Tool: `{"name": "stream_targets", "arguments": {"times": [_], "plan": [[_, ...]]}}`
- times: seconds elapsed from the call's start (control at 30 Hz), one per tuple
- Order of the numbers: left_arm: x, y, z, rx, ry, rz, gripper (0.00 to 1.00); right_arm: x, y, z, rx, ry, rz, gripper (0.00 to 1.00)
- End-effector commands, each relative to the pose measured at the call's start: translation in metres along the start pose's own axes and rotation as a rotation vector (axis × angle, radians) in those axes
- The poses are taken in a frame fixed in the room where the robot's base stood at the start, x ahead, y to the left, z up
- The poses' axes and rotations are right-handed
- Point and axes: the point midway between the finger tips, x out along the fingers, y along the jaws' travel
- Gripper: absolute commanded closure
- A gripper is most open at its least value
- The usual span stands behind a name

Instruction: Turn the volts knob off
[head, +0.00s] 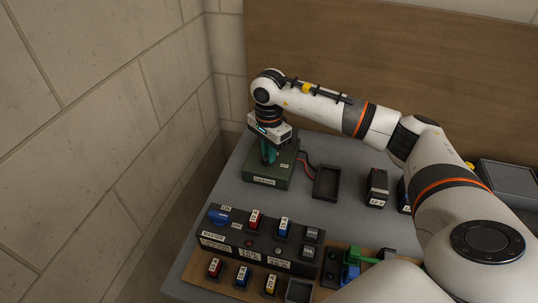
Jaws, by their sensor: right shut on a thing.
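A green box (262,178) with a white label on its front stands at the back left of the grey table. My right gripper (269,158) points down onto the top of this box, with its teal fingers shut. The volts knob is hidden, apparently between the fingers, so its setting cannot be seen. My left gripper is not in view.
Red and black leads run from the box toward an empty black tray (326,182). A black block (377,188) stands right of it. In front is a dark panel (262,246) with a blue master knob (219,216) and several coloured switches. A stone wall (100,120) borders the left.

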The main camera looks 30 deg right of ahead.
Motion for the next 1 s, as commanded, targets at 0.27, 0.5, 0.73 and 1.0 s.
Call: {"name": "stream_targets", "arguments": {"times": [0.27, 0.5, 0.73, 1.0], "plan": [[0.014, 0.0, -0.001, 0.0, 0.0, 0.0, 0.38, 0.0, 0.001, 0.0, 0.264, 0.0, 0.004, 1.0], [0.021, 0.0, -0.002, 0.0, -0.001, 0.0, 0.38, 0.0, 0.001, 0.001, 0.492, 0.0, 0.005, 1.0], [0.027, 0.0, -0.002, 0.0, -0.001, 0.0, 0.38, -0.001, 0.001, 0.001, 0.701, -0.001, 0.004, 1.0], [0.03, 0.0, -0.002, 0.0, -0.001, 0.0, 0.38, -0.001, 0.001, 0.001, 0.893, 0.0, 0.005, 1.0]]}}
